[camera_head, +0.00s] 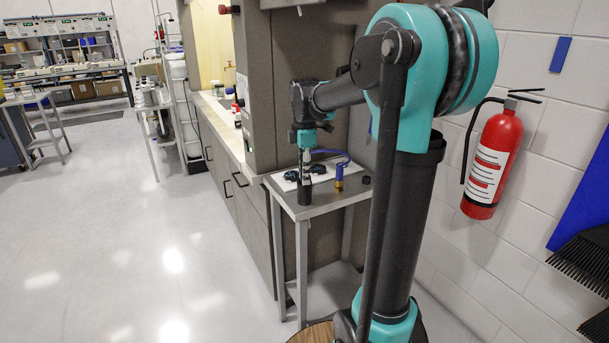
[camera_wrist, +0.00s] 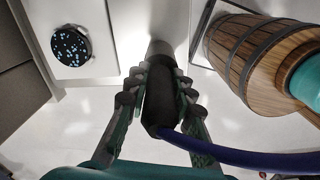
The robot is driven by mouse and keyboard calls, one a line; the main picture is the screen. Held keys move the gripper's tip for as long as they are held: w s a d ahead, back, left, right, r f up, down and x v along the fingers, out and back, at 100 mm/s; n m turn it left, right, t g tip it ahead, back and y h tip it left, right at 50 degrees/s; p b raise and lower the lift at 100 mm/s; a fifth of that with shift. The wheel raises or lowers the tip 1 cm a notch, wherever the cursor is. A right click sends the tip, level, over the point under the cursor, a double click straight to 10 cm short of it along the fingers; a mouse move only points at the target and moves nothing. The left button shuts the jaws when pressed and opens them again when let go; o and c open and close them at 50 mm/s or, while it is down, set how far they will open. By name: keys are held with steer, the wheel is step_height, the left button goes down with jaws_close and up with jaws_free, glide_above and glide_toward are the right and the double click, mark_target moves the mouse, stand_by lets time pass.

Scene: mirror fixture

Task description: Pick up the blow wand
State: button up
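The blow wand (camera_wrist: 158,92) shows in the wrist view as a dark, thick cylinder between my fingers, with a blue hose (camera_wrist: 245,157) running from its near end to the right. My gripper (camera_wrist: 160,78) has a finger along each side of it, converged close against it; it looks shut on it. In the head view my gripper (camera_head: 306,172) points down over the small metal table (camera_head: 331,201). A dark upright cylinder (camera_head: 304,192) stands directly below it on the table. The blue hose (camera_head: 332,153) arches right from the gripper toward a brass fitting (camera_head: 339,182).
Dark round parts (camera_head: 291,175) lie on a white plate on the table, and a black puck (camera_head: 366,180) sits at its right. A dark cabinet (camera_head: 300,90) rises behind. A fire extinguisher (camera_head: 492,160) hangs on the right wall. The floor at left is clear.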

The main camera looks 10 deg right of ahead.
jaws_close()
steer(key=shift+r, duration=0.15)
